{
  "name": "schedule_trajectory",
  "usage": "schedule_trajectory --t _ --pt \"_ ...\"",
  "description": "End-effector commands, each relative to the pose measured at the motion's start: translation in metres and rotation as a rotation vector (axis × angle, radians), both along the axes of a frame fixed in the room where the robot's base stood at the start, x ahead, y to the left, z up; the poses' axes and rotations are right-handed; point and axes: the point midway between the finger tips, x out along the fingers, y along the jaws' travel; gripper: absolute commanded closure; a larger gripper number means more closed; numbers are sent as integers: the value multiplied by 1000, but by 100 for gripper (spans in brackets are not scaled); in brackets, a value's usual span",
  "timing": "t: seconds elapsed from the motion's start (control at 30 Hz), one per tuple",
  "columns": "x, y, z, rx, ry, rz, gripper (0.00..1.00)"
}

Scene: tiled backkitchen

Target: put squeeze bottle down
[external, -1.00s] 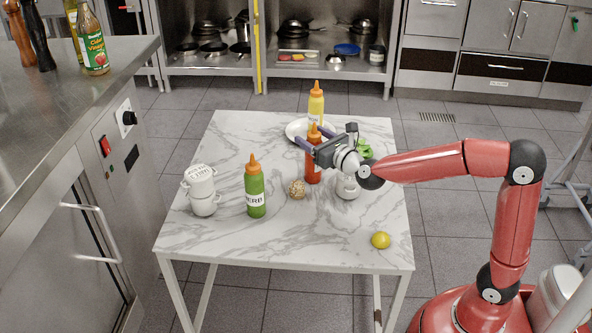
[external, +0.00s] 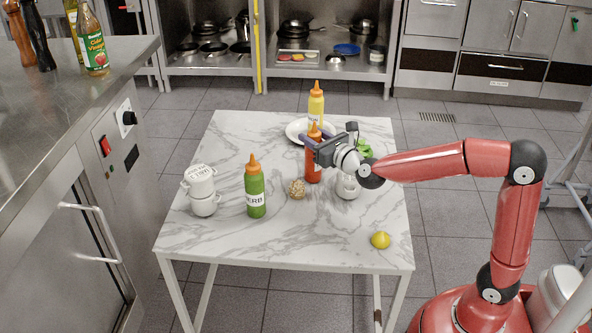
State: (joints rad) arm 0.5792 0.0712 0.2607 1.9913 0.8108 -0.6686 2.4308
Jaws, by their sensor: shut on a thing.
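A red squeeze bottle (external: 313,168) with an orange nozzle is upright near the middle of the marble-topped table (external: 240,255). My gripper (external: 311,139) comes from the right and is shut on the upper part of this bottle, below the nozzle. The bottle's base looks to be at the tabletop; a small gap cannot be ruled out. A green squeeze bottle (external: 254,192) labelled HERB stands to the left, and a yellow squeeze bottle (external: 316,104) stands behind. Both are apart from my gripper.
A white plate (external: 296,131) lies behind the red bottle. Close by are a round brown item (external: 296,189), a white jar (external: 347,187) and a green item (external: 364,151). Stacked white pots (external: 201,190) stand left; a lemon (external: 380,240) lies front right.

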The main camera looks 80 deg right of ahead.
Motion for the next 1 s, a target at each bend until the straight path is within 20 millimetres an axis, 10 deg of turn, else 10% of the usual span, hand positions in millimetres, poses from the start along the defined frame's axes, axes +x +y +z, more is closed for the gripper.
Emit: schedule_trajectory --t 0.7,1.0 --pt "0 0 166 -1 -4 1 100" --pt "4 -9 202 1 -4 -17 100"
